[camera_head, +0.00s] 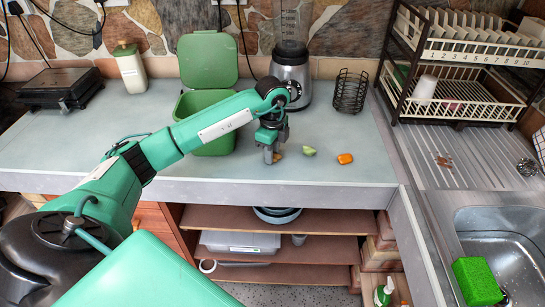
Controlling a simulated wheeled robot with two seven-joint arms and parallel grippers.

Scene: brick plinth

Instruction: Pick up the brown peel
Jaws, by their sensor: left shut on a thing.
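My left gripper (271,156) points down at the counter (220,170), near its front edge. It is shut on the brown peel (278,157), a small tan-brown piece of which shows at the right side of the fingers. The rest of the peel is hidden by the fingers. The fingertips are at or just above the counter top; I cannot tell which. My right gripper is not in view.
A pale green scrap (309,151) and an orange piece (345,158) lie to the gripper's right. The green bin (205,142) with its lid up stands behind my left arm. A blender (291,75) and wire basket (350,92) stand behind.

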